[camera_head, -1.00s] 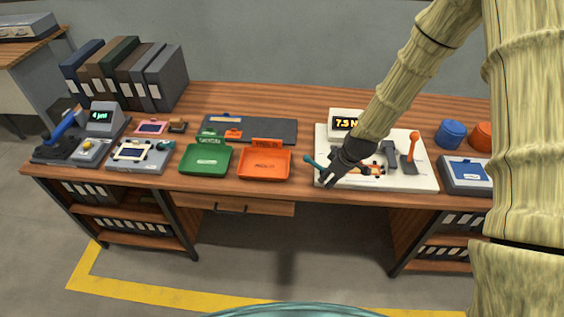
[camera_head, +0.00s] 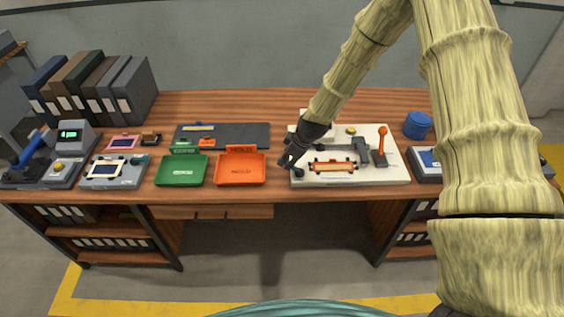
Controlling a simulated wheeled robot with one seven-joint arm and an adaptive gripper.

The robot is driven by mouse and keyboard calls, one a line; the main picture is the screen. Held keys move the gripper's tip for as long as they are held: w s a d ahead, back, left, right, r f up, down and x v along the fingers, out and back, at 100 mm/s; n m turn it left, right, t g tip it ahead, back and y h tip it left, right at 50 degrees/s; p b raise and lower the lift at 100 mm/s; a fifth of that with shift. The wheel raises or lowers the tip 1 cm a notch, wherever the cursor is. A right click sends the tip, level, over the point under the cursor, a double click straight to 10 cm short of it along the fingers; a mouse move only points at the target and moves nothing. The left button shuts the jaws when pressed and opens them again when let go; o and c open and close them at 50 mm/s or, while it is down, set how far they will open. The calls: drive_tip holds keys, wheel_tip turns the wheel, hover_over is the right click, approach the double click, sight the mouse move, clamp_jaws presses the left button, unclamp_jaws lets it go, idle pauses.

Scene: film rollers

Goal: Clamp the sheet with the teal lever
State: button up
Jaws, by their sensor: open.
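A white board (camera_head: 350,176) lies on the right part of the desk. An orange-framed piece (camera_head: 332,166) lies on it, perhaps with the sheet; details are too small to tell. A small dark-teal part (camera_head: 298,172), seemingly the teal lever's end, shows at the board's left edge, partly hidden by my gripper. My gripper (camera_head: 287,163) is open, above that edge and close to the teal part; I cannot tell if they touch. Another small teal part (camera_head: 140,159) is on the grey device (camera_head: 100,181) at left.
An orange-red lever (camera_head: 382,140) and a grey bracket stand at the board's right. A green tray (camera_head: 181,181) and an orange tray (camera_head: 241,180) lie left of my gripper. A blue cup (camera_head: 418,125) stands at the back right. My arm hides part of the desk's right side.

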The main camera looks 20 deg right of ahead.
drive_tip(key=shift+p+x, duration=0.7)
drive_tip(key=shift+x, duration=1.8)
